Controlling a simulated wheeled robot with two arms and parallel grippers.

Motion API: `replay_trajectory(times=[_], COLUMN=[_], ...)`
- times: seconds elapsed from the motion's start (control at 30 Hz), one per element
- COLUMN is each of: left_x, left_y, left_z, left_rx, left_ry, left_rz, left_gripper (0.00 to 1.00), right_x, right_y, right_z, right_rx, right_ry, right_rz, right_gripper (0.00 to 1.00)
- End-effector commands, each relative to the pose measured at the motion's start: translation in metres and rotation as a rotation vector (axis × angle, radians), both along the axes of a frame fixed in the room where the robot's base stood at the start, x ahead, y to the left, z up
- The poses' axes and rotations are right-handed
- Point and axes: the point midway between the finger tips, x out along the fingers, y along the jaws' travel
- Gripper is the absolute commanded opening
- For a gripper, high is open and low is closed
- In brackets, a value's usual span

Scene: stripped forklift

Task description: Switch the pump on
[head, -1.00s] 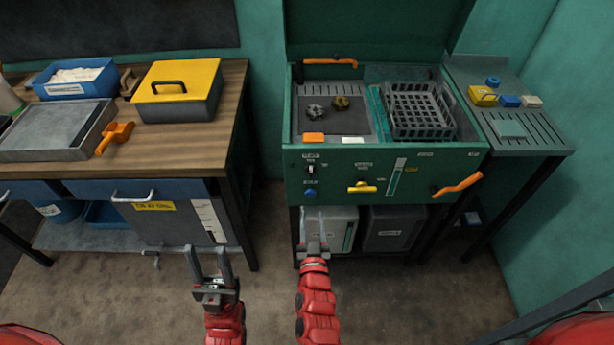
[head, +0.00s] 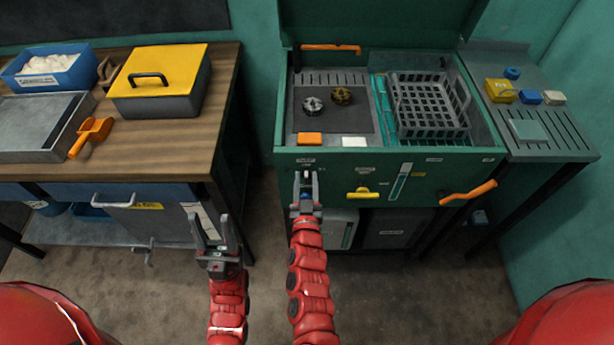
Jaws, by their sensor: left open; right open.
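The green washing cabinet (head: 440,165) stands ahead with its lid raised. My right gripper (head: 306,176) is open in front of the left part of its front panel, under a small label. The black switch on that part of the panel is mostly hidden behind the fingers, so I cannot tell its position or whether they touch it. A bit of the blue knob below shows between the fingers. My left gripper (head: 210,222) is open and empty, lower and to the left, in front of the workbench.
A yellow handle (head: 362,193) and an orange lever (head: 468,193) stick out of the panel. Two small parts and a grey basket (head: 430,105) sit in the cabinet. The wooden workbench (head: 225,110) stands left, with a gap between.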

Motion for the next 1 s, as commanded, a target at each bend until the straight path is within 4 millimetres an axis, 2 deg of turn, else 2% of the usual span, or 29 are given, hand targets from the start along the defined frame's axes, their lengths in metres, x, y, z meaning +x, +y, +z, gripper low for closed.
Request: replay_trajectory(times=[0.07,0.3,0.73,1.0], left_x=[0.000,0.000,0.000,0.000], left_y=[0.000,0.000,0.000,0.000], left_z=[0.000,0.000,-0.001,-0.012], left_rx=[0.000,0.000,0.000,0.000], left_ry=[0.000,0.000,0.000,0.000], left_rz=[0.000,0.000,0.000,0.000], left_gripper=[0.50,0.50,0.50,0.50], right_x=[0.000,0.000,0.000,0.000], right_y=[0.000,0.000,-0.001,-0.003], right_z=[0.000,0.000,0.000,-0.002], right_rx=[0.000,0.000,0.013,0.125], right_ry=[0.000,0.000,-0.001,-0.004], right_rz=[0.000,0.000,0.000,-0.001], right_gripper=[0.41,0.00,0.00,0.00])
